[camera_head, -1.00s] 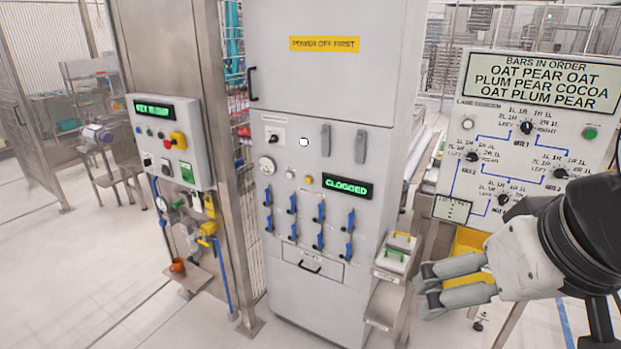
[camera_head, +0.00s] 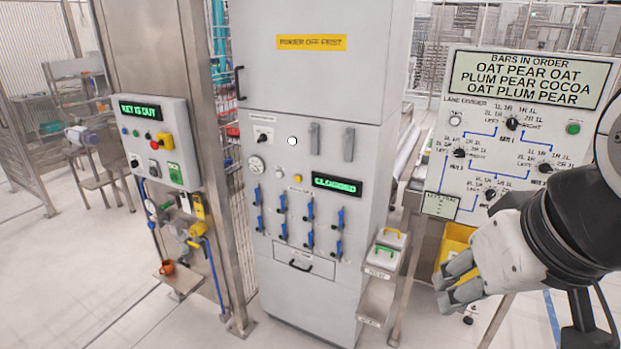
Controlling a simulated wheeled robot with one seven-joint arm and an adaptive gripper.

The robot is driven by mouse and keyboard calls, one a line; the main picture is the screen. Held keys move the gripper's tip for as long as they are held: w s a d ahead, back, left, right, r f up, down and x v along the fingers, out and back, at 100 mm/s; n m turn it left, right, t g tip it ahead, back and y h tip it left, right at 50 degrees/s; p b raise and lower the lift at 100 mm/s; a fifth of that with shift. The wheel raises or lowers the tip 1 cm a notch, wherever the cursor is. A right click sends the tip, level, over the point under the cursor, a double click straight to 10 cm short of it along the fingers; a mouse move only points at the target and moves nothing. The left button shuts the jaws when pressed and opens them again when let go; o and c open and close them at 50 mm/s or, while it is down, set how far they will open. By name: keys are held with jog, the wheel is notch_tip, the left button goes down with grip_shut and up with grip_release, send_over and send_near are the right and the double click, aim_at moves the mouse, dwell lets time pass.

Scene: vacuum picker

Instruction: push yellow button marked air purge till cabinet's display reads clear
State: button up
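The grey cabinet (camera_head: 318,85) stands upright in the middle of the head view. Its display (camera_head: 337,185) shows green letters reading CLOGGED. A small yellow button (camera_head: 297,178) sits on the cabinet front, left of the display; its label is too small to read. My gripper (camera_head: 442,291) is at the lower right, in front of a yellow bin and to the right of the cabinet. Its two grey fingers look apart, with nothing seen between them. It is well away from the button and touches nothing that I can see.
Blue-handled valves (camera_head: 310,212) and a drawer handle (camera_head: 300,266) lie below the button. A side shelf (camera_head: 376,300) with handled blocks stands between cabinet and gripper. A control box (camera_head: 158,140) is at left, a bar-order panel (camera_head: 520,130) at right. Floor in front is clear.

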grip_shut()
dwell(1.0)
